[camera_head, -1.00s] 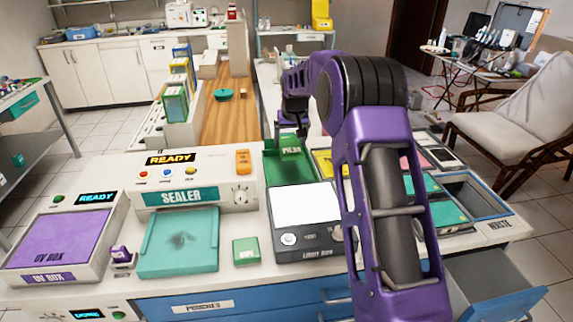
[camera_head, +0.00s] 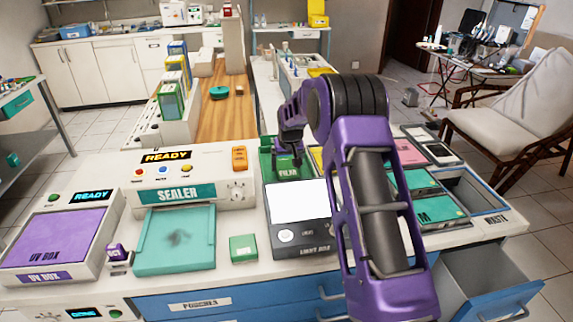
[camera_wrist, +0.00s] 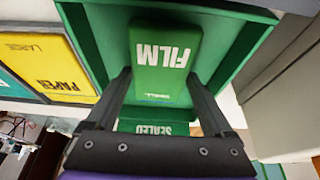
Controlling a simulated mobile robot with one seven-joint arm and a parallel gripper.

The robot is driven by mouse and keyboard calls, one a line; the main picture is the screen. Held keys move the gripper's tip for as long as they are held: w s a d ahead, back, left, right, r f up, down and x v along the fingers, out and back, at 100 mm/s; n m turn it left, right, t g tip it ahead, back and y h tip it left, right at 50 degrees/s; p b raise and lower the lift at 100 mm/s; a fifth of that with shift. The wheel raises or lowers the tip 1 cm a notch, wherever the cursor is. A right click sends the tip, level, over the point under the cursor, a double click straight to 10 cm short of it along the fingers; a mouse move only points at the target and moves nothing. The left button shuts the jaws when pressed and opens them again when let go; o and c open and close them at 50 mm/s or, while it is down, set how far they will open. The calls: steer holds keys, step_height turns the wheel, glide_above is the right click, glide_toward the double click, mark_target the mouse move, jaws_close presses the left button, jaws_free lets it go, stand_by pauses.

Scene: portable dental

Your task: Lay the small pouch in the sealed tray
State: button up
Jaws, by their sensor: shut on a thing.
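The small pouch (camera_wrist: 165,58) is green, with white lettering that reads FILM and SMALL, upside down in the wrist view. In the head view the pouch (camera_head: 288,172) is at the sealed tray, below my gripper (camera_head: 288,152). In the wrist view my gripper (camera_wrist: 160,82) is shut on the pouch, a dark finger on each side. The sealed tray (camera_wrist: 90,38) is green with raised walls and a SEALED label. In the head view the tray (camera_head: 267,152) stands behind the light box. The pouch is over the tray floor; I cannot tell whether it touches it.
The light box (camera_head: 300,204) lies in front of the tray, and the sealer (camera_head: 193,182) stands to its left. A yellow paper tray (camera_wrist: 65,62) adjoins the sealed tray. My forearm covers part of the trays at right.

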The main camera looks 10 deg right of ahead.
steer(key=shift+f, duration=0.15)
steer(key=o, duration=1.3)
steer(key=shift+r, duration=0.3)
steer(key=v, duration=1.1)
steer(key=shift+s+r, duration=0.15)
steer(key=shift+r, duration=0.2)
